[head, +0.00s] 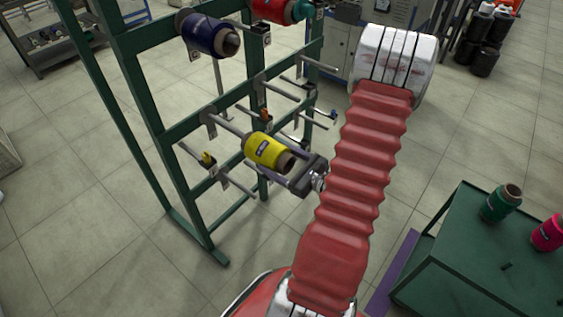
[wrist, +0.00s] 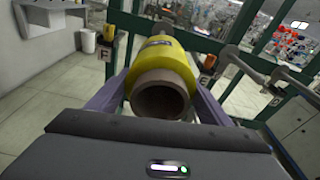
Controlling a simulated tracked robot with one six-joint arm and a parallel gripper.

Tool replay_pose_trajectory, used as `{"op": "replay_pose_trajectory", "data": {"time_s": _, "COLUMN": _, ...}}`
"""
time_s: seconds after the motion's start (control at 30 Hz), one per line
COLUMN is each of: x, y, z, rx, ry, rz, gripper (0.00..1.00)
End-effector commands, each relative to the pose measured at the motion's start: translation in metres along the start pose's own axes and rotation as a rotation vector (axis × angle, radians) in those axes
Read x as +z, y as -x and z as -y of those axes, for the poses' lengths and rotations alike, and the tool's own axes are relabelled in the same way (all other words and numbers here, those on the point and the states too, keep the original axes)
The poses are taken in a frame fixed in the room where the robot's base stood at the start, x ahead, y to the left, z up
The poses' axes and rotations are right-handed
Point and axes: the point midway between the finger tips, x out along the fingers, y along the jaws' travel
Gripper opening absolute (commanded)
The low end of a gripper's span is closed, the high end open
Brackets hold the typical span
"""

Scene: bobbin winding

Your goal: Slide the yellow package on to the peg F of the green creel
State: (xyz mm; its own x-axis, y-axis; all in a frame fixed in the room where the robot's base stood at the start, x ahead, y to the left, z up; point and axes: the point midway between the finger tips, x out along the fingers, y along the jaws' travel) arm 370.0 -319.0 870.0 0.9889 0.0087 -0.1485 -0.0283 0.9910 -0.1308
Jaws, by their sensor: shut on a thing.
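The yellow package (head: 263,149) is a yellow-wound cone on a brown tube. My gripper (head: 268,156) is shut on it, with one finger along each side. In the wrist view the yellow package (wrist: 165,60) shows its open brown tube end towards me. The green creel (head: 184,147) stands to the left. In the head view a grey peg (head: 229,129) runs from the creel towards the package's far end. Whether its tip is inside the tube is hidden. In the wrist view the F label (wrist: 104,54) is left of the package.
A blue package (head: 206,34) and a red package (head: 272,9) sit higher on the creel. Other bare pegs (head: 287,90) stick out close by. A green table (head: 490,245) with a green package (head: 501,203) and a pink one (head: 549,232) stands at the right.

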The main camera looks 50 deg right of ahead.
Motion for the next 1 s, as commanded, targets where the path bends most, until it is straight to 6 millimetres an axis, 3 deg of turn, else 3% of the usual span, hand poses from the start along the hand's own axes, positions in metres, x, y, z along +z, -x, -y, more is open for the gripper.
{"op": "replay_pose_trajectory", "data": {"time_s": 0.6, "x": 0.005, "y": -0.029, "z": 0.0, "rx": 0.0, "ry": 0.001, "rz": 0.002, "gripper": 0.42}}
{"op": "replay_pose_trajectory", "data": {"time_s": 1.0, "x": 0.005, "y": -0.031, "z": 0.0, "rx": 0.0, "ry": 0.001, "rz": 0.001, "gripper": 0.42}}
